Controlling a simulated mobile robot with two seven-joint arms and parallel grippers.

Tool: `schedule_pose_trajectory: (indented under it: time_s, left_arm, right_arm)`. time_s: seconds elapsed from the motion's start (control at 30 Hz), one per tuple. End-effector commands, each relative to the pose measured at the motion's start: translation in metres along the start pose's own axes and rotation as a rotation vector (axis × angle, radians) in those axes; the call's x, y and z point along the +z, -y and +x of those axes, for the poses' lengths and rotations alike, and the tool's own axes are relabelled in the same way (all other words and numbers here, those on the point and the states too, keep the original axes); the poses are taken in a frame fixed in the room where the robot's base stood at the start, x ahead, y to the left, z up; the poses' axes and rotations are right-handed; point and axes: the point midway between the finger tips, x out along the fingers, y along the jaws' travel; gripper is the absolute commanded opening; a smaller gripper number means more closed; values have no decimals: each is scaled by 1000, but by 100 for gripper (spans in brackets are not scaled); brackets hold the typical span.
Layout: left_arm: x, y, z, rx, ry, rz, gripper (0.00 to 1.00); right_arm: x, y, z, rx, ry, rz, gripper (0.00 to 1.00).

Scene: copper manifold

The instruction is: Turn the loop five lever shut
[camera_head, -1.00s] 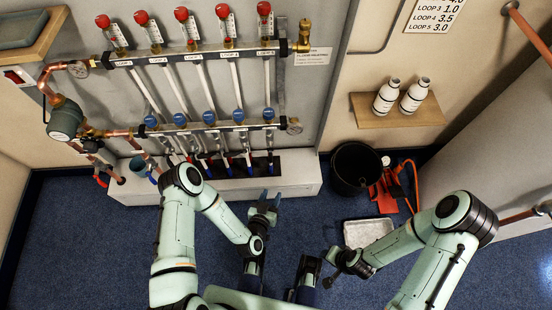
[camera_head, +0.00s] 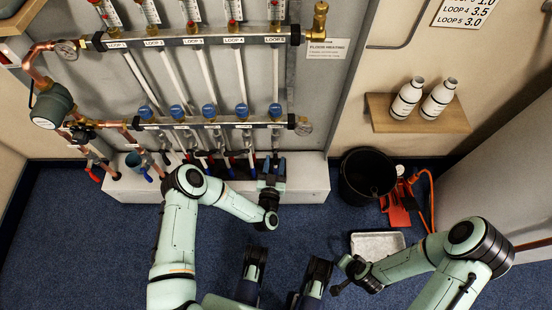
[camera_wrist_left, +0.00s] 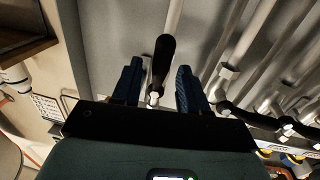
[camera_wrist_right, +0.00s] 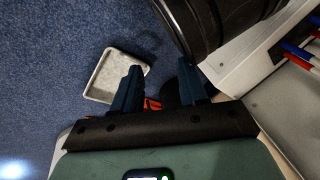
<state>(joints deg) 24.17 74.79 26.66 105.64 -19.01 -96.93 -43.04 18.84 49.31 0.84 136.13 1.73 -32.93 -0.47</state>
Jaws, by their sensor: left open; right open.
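The loop 5 label (camera_head: 275,40) marks the right-hand circuit on the upper bar of the manifold. Below it, a blue cap (camera_head: 275,110) sits on the lower bar. My left gripper (camera_head: 271,165) is open at the foot of this circuit and hides what lies behind it in the head view. In the left wrist view, a dark lever handle (camera_wrist_left: 163,58) stands between the open, spread fingers (camera_wrist_left: 158,75), with a visible gap on both sides. My right gripper (camera_wrist_right: 160,82) is open and empty above the floor.
A black bucket (camera_head: 367,177), a red tool with an orange hose (camera_head: 398,208) and a grey tray (camera_head: 377,243) stand on the floor to the right. Two white bottles (camera_head: 407,97) stand on a wooden shelf (camera_head: 422,122). Neighbouring circuits stand close on the left.

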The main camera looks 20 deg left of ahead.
Motion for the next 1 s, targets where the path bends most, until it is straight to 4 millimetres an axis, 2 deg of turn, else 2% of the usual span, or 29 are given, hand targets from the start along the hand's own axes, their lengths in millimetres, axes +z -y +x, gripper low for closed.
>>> schedule_pose_trajectory:
  time_s: [0.2,0.5,0.53,0.6,0.67,1.0]
  left_arm:
    - [1,0,20,-1,0,0,43]
    - [0,0,23,1,1,0,43]
    - [0,0,23,1,1,0,40]
    - [0,0,22,1,1,0,17]
    - [0,0,22,1,1,0,0]
    - [0,0,25,2,4,25,0]
  right_arm:
    - [12,-9,8,17,39,10,43]
    - [13,-10,8,19,43,12,43]
    - [13,-10,8,19,43,12,43]
    - [13,-10,8,19,43,11,43]
    - [13,-10,8,19,43,11,43]
    - [12,-9,7,17,38,10,43]
